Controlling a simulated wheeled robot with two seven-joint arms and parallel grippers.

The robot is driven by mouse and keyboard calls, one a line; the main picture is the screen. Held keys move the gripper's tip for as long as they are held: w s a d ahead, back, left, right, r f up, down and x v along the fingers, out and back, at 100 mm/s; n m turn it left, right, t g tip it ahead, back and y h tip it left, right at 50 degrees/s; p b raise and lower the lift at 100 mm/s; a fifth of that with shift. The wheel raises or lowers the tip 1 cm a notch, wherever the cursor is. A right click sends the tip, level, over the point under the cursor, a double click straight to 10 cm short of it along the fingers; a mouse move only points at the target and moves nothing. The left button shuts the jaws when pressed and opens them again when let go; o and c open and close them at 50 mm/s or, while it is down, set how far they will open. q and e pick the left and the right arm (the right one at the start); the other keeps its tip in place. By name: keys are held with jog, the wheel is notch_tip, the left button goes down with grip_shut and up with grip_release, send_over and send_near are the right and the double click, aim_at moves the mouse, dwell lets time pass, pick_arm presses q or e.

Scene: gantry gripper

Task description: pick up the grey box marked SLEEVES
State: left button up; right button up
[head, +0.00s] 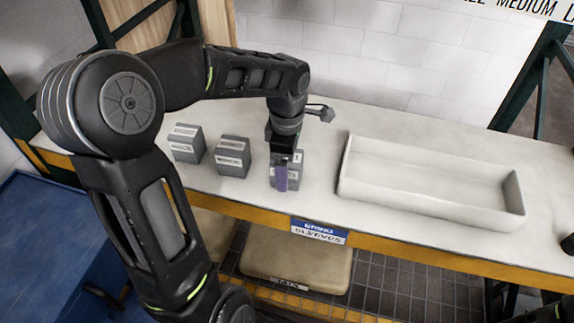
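Three small grey boxes with white labels stand in a row on the pale table. One is the left box (187,143), one is the middle box (233,156), and the third box (294,171) is at my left gripper. The label print is too small to read, so I cannot tell which is marked SLEEVES. My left gripper (283,175) points down at the third box, with a purple finger in front of its near side. The other finger is hidden, and whether the gripper is closed on the box cannot be seen. My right gripper is not in view.
A long, empty white tray (350,187) stands right of the boxes. The table has a yellow front edge (430,256) with a blue and white sign (319,232). A beige bin (300,265) is below. A white block wall is behind. A dark object (568,244) is cut off at right.

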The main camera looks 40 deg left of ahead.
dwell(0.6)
pick_arm(q)
grip_shut()
dwell(0.7)
